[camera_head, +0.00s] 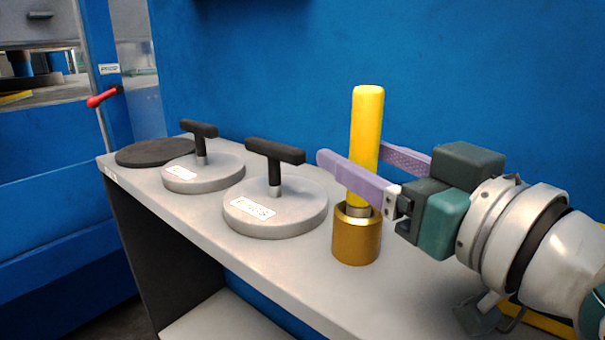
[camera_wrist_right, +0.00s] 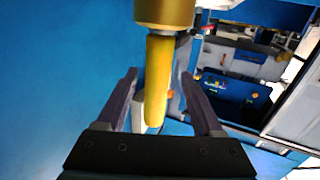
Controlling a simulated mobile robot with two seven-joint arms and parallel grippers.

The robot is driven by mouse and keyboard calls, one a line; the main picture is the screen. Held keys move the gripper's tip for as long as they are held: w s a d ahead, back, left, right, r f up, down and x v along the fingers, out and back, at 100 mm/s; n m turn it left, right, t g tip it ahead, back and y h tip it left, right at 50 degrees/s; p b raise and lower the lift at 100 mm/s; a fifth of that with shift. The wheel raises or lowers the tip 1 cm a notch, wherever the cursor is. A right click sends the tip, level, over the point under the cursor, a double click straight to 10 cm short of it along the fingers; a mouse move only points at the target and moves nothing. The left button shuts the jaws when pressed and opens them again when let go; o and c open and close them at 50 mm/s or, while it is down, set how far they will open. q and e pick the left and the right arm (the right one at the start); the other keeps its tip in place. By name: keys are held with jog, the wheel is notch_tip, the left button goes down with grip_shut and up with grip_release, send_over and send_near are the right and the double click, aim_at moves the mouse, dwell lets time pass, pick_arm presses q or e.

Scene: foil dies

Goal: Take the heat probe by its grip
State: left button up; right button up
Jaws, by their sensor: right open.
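The heat probe stands upright on the grey bench, with a yellow grip (camera_head: 367,125) above a brass-coloured cylinder (camera_head: 357,236). My right gripper (camera_head: 352,165) is open, with its two purple fingers on either side of the yellow grip at its lower to middle part. In the right wrist view the yellow grip (camera_wrist_right: 158,80) lies between the two fingers (camera_wrist_right: 157,85), with a visible gap on both sides, and the brass cylinder (camera_wrist_right: 165,12) shows at the top. My left gripper is not in view.
Two grey round dies with black T-handles, one nearer (camera_head: 290,212) and one farther (camera_head: 210,176), stand left of the probe on the bench (camera_head: 195,213). A dark flat disc (camera_head: 150,153) lies at the far end. A blue wall (camera_head: 270,70) rises behind.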

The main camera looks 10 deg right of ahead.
jog(key=x, duration=0.4)
jog(key=shift+d+f, duration=0.1)
jog(key=shift+f, duration=0.15)
grip_shut()
dwell(0.4)
